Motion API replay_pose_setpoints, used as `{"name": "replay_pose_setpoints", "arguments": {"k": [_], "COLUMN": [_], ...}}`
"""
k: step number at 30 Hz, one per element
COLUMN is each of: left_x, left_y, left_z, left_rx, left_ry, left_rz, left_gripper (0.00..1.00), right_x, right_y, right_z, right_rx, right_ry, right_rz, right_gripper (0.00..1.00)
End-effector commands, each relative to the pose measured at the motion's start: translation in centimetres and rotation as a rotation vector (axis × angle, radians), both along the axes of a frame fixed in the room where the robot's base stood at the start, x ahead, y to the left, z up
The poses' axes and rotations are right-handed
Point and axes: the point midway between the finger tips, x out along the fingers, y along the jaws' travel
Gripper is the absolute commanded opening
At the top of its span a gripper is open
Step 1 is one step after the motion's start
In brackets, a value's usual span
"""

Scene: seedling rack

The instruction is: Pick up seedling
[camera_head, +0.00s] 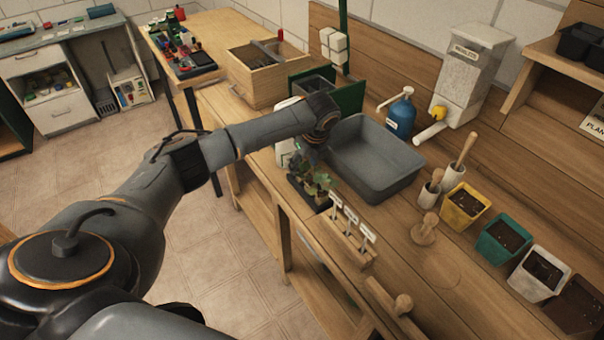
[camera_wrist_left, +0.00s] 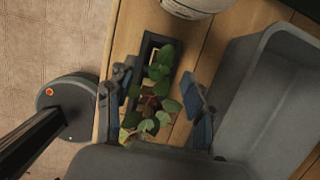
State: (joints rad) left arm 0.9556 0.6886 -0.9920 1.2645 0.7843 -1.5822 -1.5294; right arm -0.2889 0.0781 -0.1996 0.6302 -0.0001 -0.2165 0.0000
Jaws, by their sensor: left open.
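Small green seedlings (camera_head: 319,184) stand in a dark narrow tray (camera_head: 297,191) at the front edge of the wooden bench. In the left wrist view, the seedlings (camera_wrist_left: 152,92) show as several leafy plants in the dark tray (camera_wrist_left: 147,45). My left gripper (camera_head: 314,158) is above the tray. In the left wrist view its two fingers (camera_wrist_left: 160,110) are spread on either side of the leaves, open, with nothing held. The seedlings' lower parts are partly hidden by leaves. My right gripper does not show.
A grey tub (camera_head: 372,160) stands close behind the seedling tray. A holder with white labels (camera_head: 349,228) is to its right. A blue bottle (camera_head: 400,117), a dispenser (camera_head: 468,75), a yellow pot (camera_head: 463,206) and a green pot (camera_head: 502,239) stand farther back and right.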

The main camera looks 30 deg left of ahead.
Motion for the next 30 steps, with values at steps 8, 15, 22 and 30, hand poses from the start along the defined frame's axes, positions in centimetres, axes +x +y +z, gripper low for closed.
{"name": "replay_pose_setpoints", "arguments": {"k": [8,15,22,30], "left_x": [0.5,0.6,0.6,0.6], "left_y": [0.9,1.0,1.0,1.0], "left_z": [-3.2,-3.4,-3.4,-3.4], "left_rx": [0.000,0.000,0.000,0.000], "left_ry": [0.002,0.000,0.000,0.000], "left_rz": [0.000,-0.001,-0.001,-0.001], "left_gripper": [0.53,0.53,0.08,0.04], "right_x": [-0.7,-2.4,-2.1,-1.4], "right_y": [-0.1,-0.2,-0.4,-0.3], "right_z": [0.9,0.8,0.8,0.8], "right_rx": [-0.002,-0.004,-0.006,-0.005], "right_ry": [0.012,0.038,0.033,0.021], "right_rz": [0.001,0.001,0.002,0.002], "right_gripper": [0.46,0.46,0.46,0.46]}}
